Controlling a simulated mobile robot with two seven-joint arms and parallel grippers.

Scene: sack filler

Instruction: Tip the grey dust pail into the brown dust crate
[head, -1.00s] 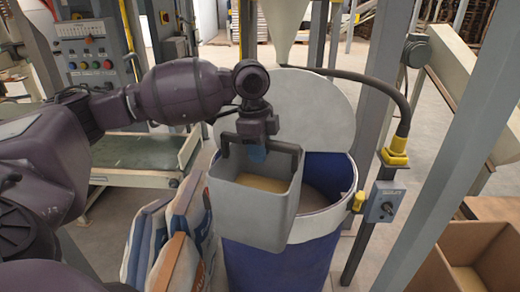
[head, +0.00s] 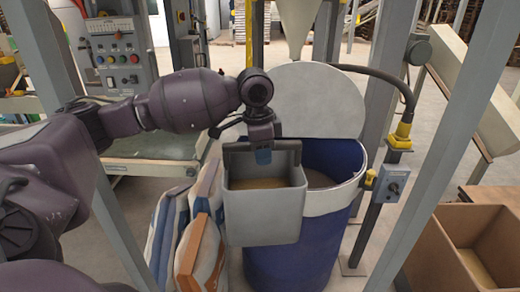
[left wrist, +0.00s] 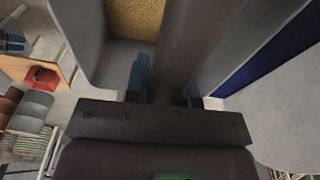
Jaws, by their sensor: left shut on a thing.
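The grey dust pail (head: 264,216) hangs upright from my left gripper (head: 263,156) in the head view, with tan dust inside it. The gripper is shut on the pail's dark handle bar. The pail is in front of the blue drum's left side and overlaps it in the picture. In the left wrist view the pail (left wrist: 80,30) shows close up, with grainy tan dust in it. The brown dust crate (head: 435,245) stands open on the floor at the lower right, with a tan layer on its bottom. My right gripper is not in view.
A blue drum (head: 345,240) with a pale rim and raised round lid (head: 320,100) stands behind the pail. Striped sacks (head: 200,235) stand at the left. A grey post (head: 440,150) rises between drum and crate. A switch box (head: 392,184) is on a stand.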

